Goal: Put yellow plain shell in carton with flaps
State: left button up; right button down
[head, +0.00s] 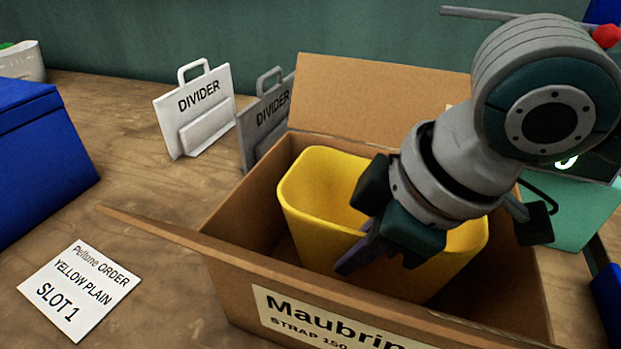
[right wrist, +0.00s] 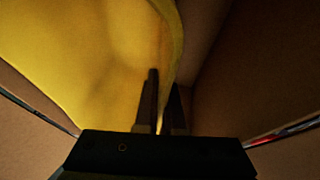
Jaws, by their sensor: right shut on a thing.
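The yellow plain shell (head: 318,196) is an open yellow tub. It sits inside the cardboard carton with flaps (head: 240,269), with its rim near the level of the carton's top. Whether its base touches the carton floor is hidden. My right gripper (head: 362,252) reaches down into the carton and is shut on the shell's near wall. In the right wrist view the shell (right wrist: 90,60) fills the upper left, and the fingers (right wrist: 160,105) straddle its wall edge. Brown carton wall shows beside it. My left gripper is not in view.
A white divider (head: 195,110) and a grey divider (head: 265,118) stand behind the carton. A paper card (head: 79,289) reading yellow plain, slot 1 lies at the left front. A blue box (head: 40,150) stands at the left. The carton's left flap (head: 150,226) sticks outward.

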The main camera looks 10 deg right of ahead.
jog(key=shift+f, duration=0.5)
jog(key=shift+f, duration=0.1)
jog(key=c, duration=1)
grip_release()
jog(key=shift+r, duration=0.3)
jog(key=p+v, duration=0.3)
jog(key=v, duration=0.8)
jog(key=shift+s+d+r, duration=0.1)
jog(key=shift+r, duration=0.2)
